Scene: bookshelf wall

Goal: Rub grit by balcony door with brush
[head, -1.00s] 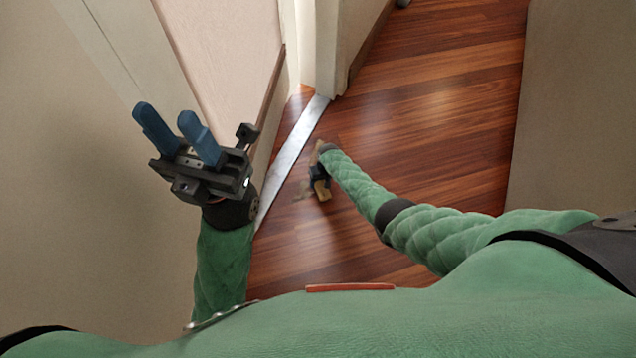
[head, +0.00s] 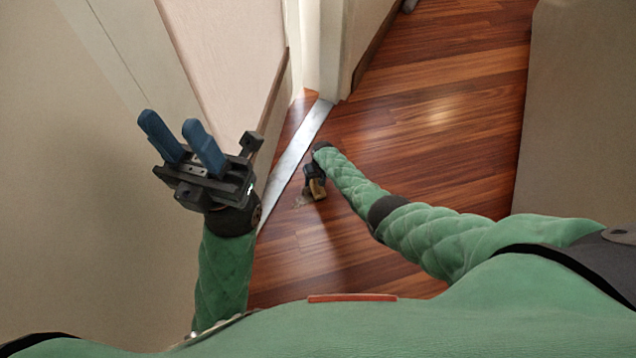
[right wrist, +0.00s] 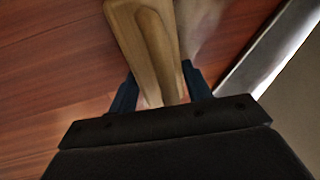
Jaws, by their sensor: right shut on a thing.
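A wooden brush (head: 318,189) is held low at the floor beside the metal door strip; its pale handle (right wrist: 146,45) fills the top middle of the right wrist view. My right gripper (head: 313,172) is shut on it, with blue fingers (right wrist: 161,84) on both sides of the wood. The bristles are hidden. A small pale greyish patch of grit (head: 301,200) lies on the floor just left of the brush; a blurred pale patch also shows beside the handle in the right wrist view (right wrist: 197,22). My left gripper (head: 167,118) is open and empty, raised at the left.
The metal threshold strip (head: 294,152) runs diagonally along the doorway. A pale door panel and wall (head: 225,50) stand to the left, and a wall corner (head: 325,45) stands beyond the strip. The wooden floor (head: 450,120) is clear to the right, up to a beige surface (head: 575,110).

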